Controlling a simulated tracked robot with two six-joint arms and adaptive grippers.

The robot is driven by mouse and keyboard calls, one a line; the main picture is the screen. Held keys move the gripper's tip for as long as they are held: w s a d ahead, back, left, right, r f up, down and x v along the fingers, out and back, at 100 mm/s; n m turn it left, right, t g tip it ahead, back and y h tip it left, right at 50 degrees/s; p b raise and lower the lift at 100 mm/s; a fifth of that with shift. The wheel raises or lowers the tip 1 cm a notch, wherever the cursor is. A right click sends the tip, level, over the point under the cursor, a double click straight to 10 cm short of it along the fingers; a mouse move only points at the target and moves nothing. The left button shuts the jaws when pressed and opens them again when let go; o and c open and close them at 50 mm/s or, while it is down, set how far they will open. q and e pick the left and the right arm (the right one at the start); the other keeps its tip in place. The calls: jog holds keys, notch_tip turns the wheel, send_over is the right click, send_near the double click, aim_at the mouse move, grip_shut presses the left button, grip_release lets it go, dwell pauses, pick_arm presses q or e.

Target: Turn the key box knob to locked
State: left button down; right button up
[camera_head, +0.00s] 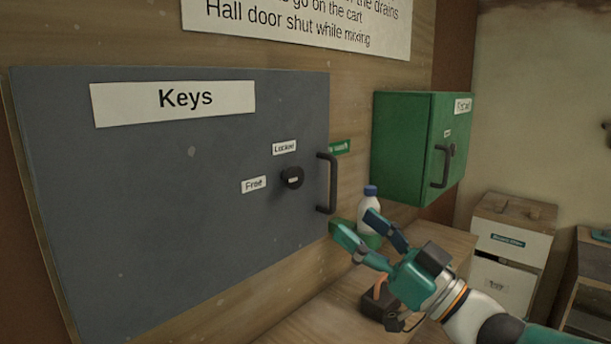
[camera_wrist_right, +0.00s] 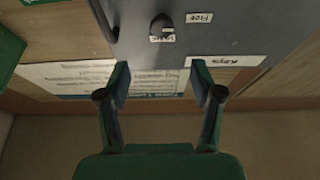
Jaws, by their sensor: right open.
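The grey key box (camera_head: 150,220) has a "Keys" label and fills the left of the head view. Its black round knob (camera_head: 292,178) sits near the right edge of the door, with a "Locked" label (camera_head: 284,147) above it and a "Free" label (camera_head: 253,184) to its left. I cannot tell which label the knob points to. My right gripper (camera_head: 355,223) is open and empty, to the right of and below the knob, apart from it. In the right wrist view the knob (camera_wrist_right: 160,26) shows upside down, beyond the open fingers (camera_wrist_right: 162,82). My left gripper is not in view.
A dark bar handle (camera_head: 328,184) stands out just right of the knob. A green cabinet (camera_head: 402,150) hangs at the right. A white bottle with a blue cap (camera_head: 369,203) stands behind my right gripper. A white drawer unit (camera_head: 508,240) stands farther right.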

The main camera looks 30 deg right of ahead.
aim_at(298, 179)
jog(key=p+x, duration=0.2)
jog(key=x, duration=0.5)
jog(key=p+x, duration=0.1)
jog(key=x, duration=0.5)
jog(key=shift+w+a+p, duration=0.2)
jog(key=shift+w+p, duration=0.15)
jog(key=shift+w, duration=0.05)
